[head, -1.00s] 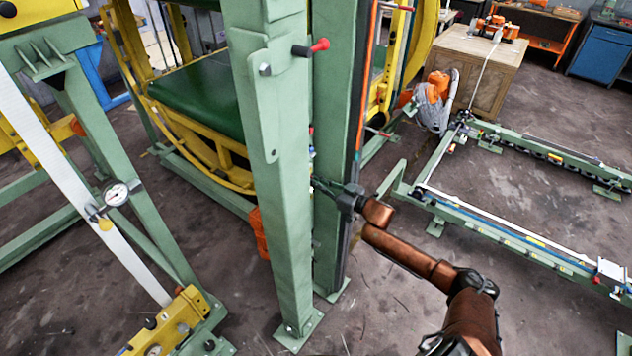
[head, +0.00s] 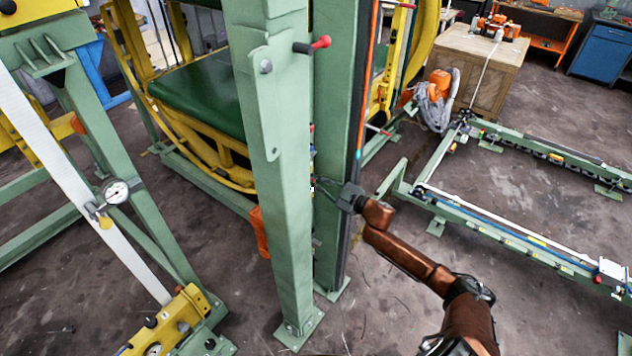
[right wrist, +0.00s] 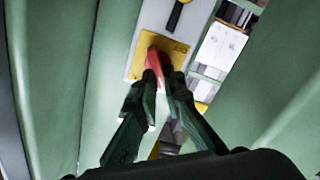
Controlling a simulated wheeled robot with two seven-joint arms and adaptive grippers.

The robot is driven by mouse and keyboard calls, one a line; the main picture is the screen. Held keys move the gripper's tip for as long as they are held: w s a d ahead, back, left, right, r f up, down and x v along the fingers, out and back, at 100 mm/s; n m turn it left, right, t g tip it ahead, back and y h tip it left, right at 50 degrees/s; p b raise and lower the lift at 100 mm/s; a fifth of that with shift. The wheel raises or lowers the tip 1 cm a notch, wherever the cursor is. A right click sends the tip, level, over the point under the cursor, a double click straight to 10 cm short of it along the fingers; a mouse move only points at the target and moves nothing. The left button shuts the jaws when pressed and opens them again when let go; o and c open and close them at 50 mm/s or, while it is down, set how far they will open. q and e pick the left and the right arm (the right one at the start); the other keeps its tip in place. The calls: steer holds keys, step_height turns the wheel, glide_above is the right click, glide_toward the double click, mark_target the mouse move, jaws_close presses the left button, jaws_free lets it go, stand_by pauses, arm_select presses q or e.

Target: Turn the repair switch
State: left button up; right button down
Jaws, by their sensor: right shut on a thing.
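The red switch handle (right wrist: 153,63) stands out from a yellow plate (right wrist: 178,50) on a pale panel in the right wrist view. My right gripper (right wrist: 162,82) has its two dark fingers closed around the handle, with the red showing between and beside the left fingertip. In the head view my right gripper (head: 325,187) reaches in between the green posts from the right. The switch itself is hidden there behind the front post. My left gripper is in no view.
The green front post (head: 278,190) and the post behind it stand close beside the gripper. A red-knobbed lever (head: 318,43) sticks out higher up. A dark handle (right wrist: 178,14) sits above the switch. A green floor frame (head: 510,225) lies at right.

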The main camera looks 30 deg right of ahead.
steer(key=n+b, duration=0.1)
steer(key=n, duration=0.2)
steer(key=n+b, duration=0.2)
steer(key=n, duration=0.2)
steer(key=f+n+b, duration=0.1)
steer(key=n, duration=0.3)
steer(key=shift+s+a+f, duration=0.1)
steer(key=shift+s+a, duration=0.05)
steer(key=shift+a, duration=0.15)
steer(key=shift+b, duration=0.3)
steer(key=c, duration=2)
jaws_free()
steer(key=shift+c, duration=0.2)
steer(key=v, duration=1.2)
steer(key=shift+d, duration=0.1)
